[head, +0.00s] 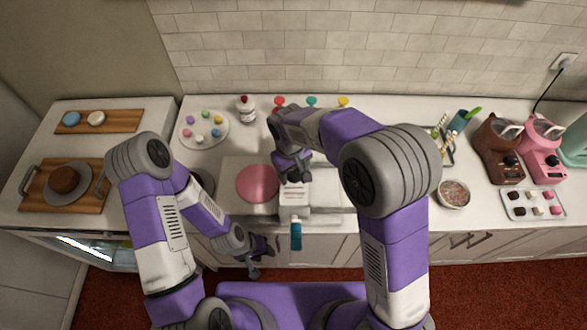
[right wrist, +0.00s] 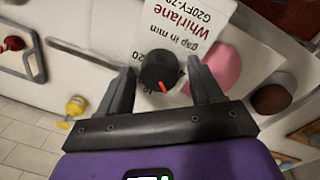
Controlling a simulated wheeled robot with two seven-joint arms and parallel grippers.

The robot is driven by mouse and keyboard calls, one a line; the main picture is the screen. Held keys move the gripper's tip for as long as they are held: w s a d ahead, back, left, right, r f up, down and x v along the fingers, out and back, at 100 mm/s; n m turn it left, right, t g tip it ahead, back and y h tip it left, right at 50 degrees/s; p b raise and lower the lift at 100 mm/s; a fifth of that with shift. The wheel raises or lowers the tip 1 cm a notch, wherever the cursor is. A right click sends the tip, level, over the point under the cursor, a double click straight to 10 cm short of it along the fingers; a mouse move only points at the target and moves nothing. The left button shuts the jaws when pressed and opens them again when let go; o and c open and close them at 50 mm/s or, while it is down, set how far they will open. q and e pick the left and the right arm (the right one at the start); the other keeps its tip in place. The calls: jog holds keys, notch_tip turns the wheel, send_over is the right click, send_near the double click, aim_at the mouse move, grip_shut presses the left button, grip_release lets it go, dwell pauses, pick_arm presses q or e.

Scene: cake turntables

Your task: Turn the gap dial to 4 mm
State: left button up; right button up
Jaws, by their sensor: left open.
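The gap dial (right wrist: 158,72) is a round black knob with a red pointer, on a white machine (right wrist: 125,22) labelled "Whirlane" and "gap in mm". The red pointer faces down in the right wrist view. A "20" shows beside the dial; other marks are partly hidden. My right gripper (head: 291,174) is open, with one finger on each side of the dial and small gaps showing. In the head view, my right gripper hides the dial on the machine (head: 309,198). My left gripper (head: 256,264) is open and empty, low in front of the counter.
A pink disc (head: 257,183) lies left of the machine. A teal-handled thing (head: 296,234) hangs at the counter front. A plate of coloured pieces (head: 203,130) stands behind left.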

jog(key=c, duration=0.9)
jog(key=shift+o, duration=0.2)
jog(key=shift+n, duration=0.3)
jog(key=n, duration=0.3)
jog(key=shift+n, duration=2.5)
jog(key=o, duration=1.1)
jog(key=shift+c, duration=0.2)
jog(key=shift+r, duration=0.1)
